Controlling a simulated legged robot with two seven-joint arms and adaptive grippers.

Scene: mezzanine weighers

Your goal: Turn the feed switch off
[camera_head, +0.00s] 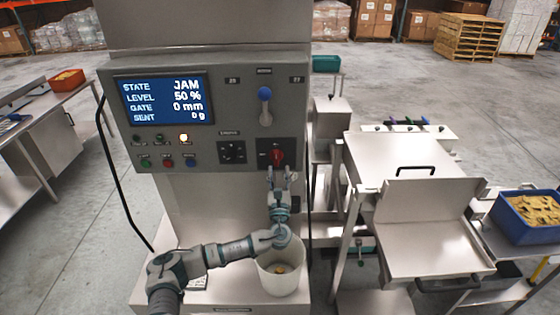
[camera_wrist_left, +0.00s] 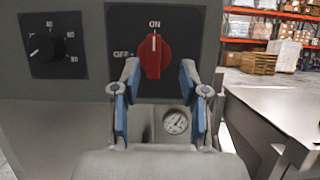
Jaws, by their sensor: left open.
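The feed switch is a red rotary knob (camera_wrist_left: 154,56) on a black plate marked ON above and OFF to the left. Its white line points up at ON in the left wrist view. The knob (camera_head: 277,155) also shows at the lower right of the grey control panel (camera_head: 220,105). My left gripper (camera_wrist_left: 160,85) is open, with its blue-padded fingers just below and to either side of the knob, apart from each other. Whether a finger touches the knob I cannot tell. In the head view, the left gripper (camera_head: 279,178) reaches up from below the knob. My right gripper is not in view.
The panel screen (camera_head: 162,100) reads JAM, level 50 %, gate 0 mm. A blue-tipped lever (camera_head: 265,105) sits above the knob, and a dial (camera_head: 232,152) is left of it. A white bucket (camera_head: 283,276) stands below my left wrist. Metal hoppers stand to the right.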

